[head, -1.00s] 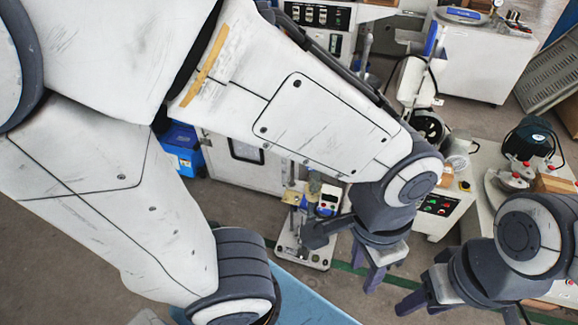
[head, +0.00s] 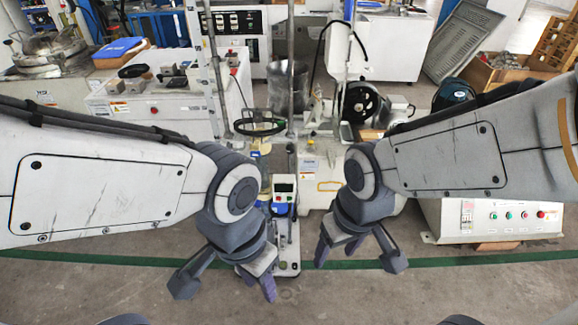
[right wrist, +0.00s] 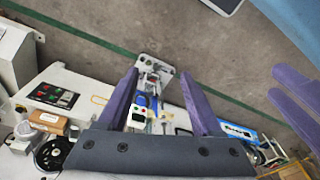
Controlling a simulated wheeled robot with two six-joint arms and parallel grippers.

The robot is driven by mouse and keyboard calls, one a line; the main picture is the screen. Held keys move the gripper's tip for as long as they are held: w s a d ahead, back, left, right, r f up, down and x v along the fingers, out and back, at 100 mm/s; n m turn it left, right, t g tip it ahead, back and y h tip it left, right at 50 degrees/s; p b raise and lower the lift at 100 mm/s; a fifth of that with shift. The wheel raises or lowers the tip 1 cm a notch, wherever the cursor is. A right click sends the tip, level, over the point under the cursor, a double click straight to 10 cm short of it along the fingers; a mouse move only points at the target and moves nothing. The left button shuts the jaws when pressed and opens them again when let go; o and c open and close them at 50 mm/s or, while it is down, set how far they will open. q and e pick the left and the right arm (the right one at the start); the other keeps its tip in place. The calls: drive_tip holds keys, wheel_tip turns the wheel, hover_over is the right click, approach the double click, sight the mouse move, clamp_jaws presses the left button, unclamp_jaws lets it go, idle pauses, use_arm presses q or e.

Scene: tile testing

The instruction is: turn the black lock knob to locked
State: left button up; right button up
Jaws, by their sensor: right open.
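I cannot make out the black lock knob for certain in either view. A small test stand with a blue and white display unit (head: 283,190) stands on a pale base plate (head: 288,268) between my arms. In the right wrist view, the display unit (right wrist: 138,116) and base plate (right wrist: 158,66) show between my right gripper's fingers, beyond them. My right gripper (head: 337,254) is open and empty, right of the stand. My left gripper (head: 256,286) is in front of the stand's left side and hides part of it. Its purple fingers (right wrist: 297,98) show apart and empty in the right wrist view.
A black handwheel (head: 259,123) and a machine with a black wheel (head: 364,103) stand behind. A white control box (head: 490,215) with coloured buttons is at the right. A green line (head: 420,264) crosses the floor. The floor in front is clear.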

drive_tip(key=w+d+f+m+t+b, duration=0.1)
drive_tip(key=w+d+f+b, duration=0.15)
drive_tip(key=f+b, duration=0.65)
drive_tip(key=w+d+f+m+b, duration=0.1)
drive_tip(key=w+d+f+b, duration=0.15)
drive_tip(key=f+b, duration=0.6)
drive_tip(key=n+t+b, duration=0.7)
drive_tip(key=t+b, duration=0.2)
drive_tip(key=t, duration=0.7)
approach(291, 151)
drive_tip(key=w+b, duration=0.1)
drive_tip(key=w, duration=0.2)
drive_tip(key=w+b, duration=0.2)
drive_tip(key=w, duration=0.2)
drive_tip(key=shift+w+a+f, duration=0.1)
drive_tip(key=shift+a+f, duration=0.05)
drive_tip(key=shift+f, duration=0.1)
drive_tip(key=shift+w+r+b, duration=0.15)
drive_tip(key=shift+w+b, duration=0.2)
drive_tip(key=shift+w, duration=0.45)
